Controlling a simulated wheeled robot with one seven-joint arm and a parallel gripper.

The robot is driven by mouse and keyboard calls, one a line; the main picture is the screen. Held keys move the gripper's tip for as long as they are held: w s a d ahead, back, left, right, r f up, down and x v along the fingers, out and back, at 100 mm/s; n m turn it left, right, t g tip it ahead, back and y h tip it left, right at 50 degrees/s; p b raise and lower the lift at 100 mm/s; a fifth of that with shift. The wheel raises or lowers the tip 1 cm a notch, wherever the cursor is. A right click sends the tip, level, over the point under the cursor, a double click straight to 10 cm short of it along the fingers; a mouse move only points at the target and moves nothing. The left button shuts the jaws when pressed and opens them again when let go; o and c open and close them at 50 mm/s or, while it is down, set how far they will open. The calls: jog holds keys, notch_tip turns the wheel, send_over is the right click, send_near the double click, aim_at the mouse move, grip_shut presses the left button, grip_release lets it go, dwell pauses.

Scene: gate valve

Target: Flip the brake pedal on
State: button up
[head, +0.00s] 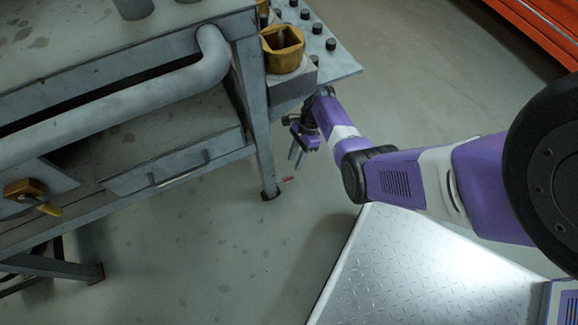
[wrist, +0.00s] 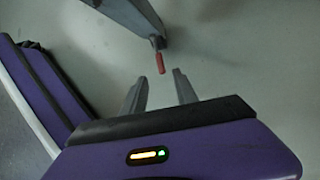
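The brake pedal is a small red tab (head: 288,179) low at the foot of the grey cart's near right leg, just right of the dark caster (head: 270,193). In the wrist view the red pedal (wrist: 160,62) points down from the leg's end, just beyond and between my fingertips. My gripper (head: 297,155) hangs pointing down beside the leg, above and slightly right of the pedal in the head view. In the wrist view my gripper (wrist: 159,80) has its two grey fingers apart with nothing between them. No contact with the pedal is visible.
The grey metal cart (head: 180,140) fills the left, with a thick curved pipe (head: 120,108) along its side. A red cabinet (head: 540,25) stands far right. Floor around the leg is clear.

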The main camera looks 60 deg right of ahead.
aim_at(283, 180)
jog(key=b+x, duration=0.4)
jog(key=x, duration=0.3)
jog(key=shift+a+f, duration=0.1)
jog(key=shift+f, duration=0.3)
jog(key=shift+c, duration=0.4)
jog(key=shift+r, duration=0.1)
grip_shut()
dwell(0.5)
